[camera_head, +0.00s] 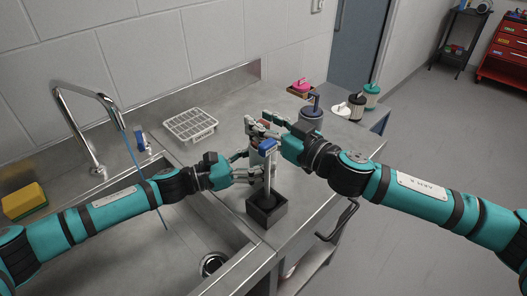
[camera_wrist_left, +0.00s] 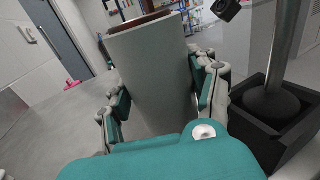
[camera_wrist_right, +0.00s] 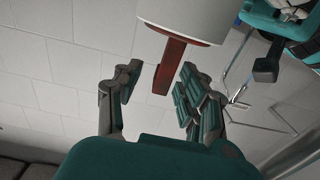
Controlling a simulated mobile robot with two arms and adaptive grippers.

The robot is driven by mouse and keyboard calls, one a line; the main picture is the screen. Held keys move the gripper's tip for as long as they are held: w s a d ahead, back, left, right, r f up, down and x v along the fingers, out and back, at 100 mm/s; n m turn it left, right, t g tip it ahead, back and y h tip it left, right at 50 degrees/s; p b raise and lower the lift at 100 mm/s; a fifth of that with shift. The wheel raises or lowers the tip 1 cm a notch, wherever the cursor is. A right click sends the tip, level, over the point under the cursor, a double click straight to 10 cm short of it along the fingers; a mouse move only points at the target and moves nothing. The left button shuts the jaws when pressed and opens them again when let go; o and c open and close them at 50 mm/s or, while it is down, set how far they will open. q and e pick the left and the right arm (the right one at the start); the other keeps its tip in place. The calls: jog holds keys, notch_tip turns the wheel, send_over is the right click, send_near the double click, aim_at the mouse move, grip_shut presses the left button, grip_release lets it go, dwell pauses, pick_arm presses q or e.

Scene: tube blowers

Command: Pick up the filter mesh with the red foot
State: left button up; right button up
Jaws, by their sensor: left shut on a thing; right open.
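The filter mesh is a pale grey cylinder (camera_wrist_left: 150,75) with a dark red foot (camera_wrist_left: 138,24) at its upper end in the left wrist view. My left gripper (camera_head: 252,166) is shut on the cylinder, its fingers on either side. The mesh is mostly hidden by my grippers in the head view. In the right wrist view the red foot (camera_wrist_right: 168,66) sticks out of the cylinder (camera_wrist_right: 186,16) towards my right gripper (camera_wrist_right: 155,88). That gripper is open, with its fingers on either side of the foot's end; I cannot tell whether they touch it.
A rod with a blue top (camera_head: 268,145) stands upright in a dark square box (camera_head: 252,212) close to my left gripper. A white rack (camera_head: 190,124) lies behind. Several canisters, including a dark grey one (camera_head: 311,118), stand at the back right. The sink (camera_head: 185,235) is at left.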

grip_shut()
pick_arm(q)
jog(key=shift+f, duration=0.1)
pick_arm(e)
notch_tip(320, 180, up, 10)
pick_arm(q)
jog(key=o, duration=1.3)
